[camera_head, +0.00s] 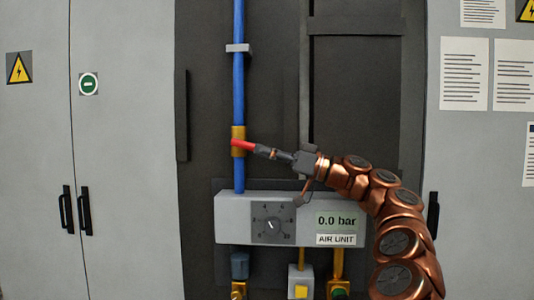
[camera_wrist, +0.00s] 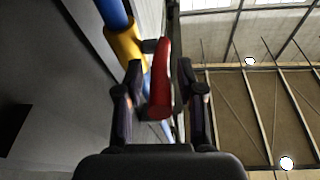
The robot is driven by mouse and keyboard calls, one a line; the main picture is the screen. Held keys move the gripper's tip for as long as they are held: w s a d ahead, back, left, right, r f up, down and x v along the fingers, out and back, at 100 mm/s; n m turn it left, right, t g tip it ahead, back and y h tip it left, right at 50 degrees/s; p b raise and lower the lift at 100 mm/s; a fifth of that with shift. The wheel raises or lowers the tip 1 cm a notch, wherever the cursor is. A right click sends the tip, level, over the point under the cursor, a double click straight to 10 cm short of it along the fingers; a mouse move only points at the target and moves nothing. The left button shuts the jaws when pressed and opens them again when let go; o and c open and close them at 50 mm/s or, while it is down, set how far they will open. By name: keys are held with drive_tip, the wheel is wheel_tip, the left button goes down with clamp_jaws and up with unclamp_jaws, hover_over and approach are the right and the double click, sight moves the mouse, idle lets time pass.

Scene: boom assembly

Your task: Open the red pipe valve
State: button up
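The red valve handle (camera_head: 243,144) sticks out to the right from the brass valve body (camera_head: 238,133) on the vertical blue pipe (camera_head: 239,80). My gripper (camera_head: 263,151) reaches in from the right at the handle's outer end. In the wrist view the red handle (camera_wrist: 161,85) lies between the two fingers of my gripper (camera_wrist: 160,78). A gap shows between the left finger and the handle; the right finger is close to it, and I cannot tell if it touches. The brass body (camera_wrist: 124,42) is beyond, at upper left.
Below the valve is the grey air unit (camera_head: 233,217) with a dial (camera_head: 273,224) and a display (camera_head: 337,221) reading 0.0 bar. Pipe fittings and a yellow button box (camera_head: 301,282) are under it. Grey cabinets (camera_head: 125,150) flank the dark panel. A pipe clamp (camera_head: 238,48) sits higher up.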

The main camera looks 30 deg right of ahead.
drive_tip(key=shift+o, duration=0.2)
drive_tip(key=v, duration=1.2)
